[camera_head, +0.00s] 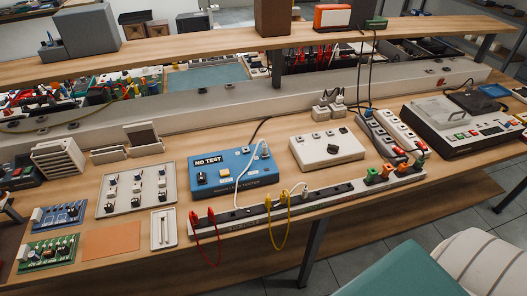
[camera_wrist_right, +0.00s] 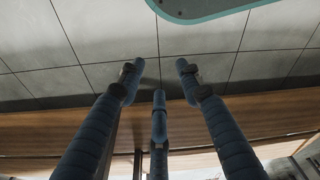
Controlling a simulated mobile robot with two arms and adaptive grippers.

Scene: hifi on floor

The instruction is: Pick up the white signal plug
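A white cable (camera_head: 239,177) runs from the upper right of the blue "NO TEST" box (camera_head: 232,171) down to the long socket strip (camera_head: 330,196). A white plug-like end (camera_head: 265,149) sits at its upper end on the box. Another short white lead (camera_head: 297,185) curves up from the strip. I cannot tell which of these ends is the white signal plug. My right gripper (camera_wrist_right: 159,83) shows in the right wrist view with its blue-grey fingers spread apart and nothing between them, above the floor by a wooden edge. Neither gripper shows in the head view.
Red (camera_head: 205,232) and yellow (camera_head: 280,228) leads hang over the front of the workbench (camera_head: 348,211). A white control box (camera_head: 326,148) stands right of the blue box. A raised wooden shelf (camera_head: 190,46) crosses behind. A teal-topped seat (camera_head: 415,268) stands at front right.

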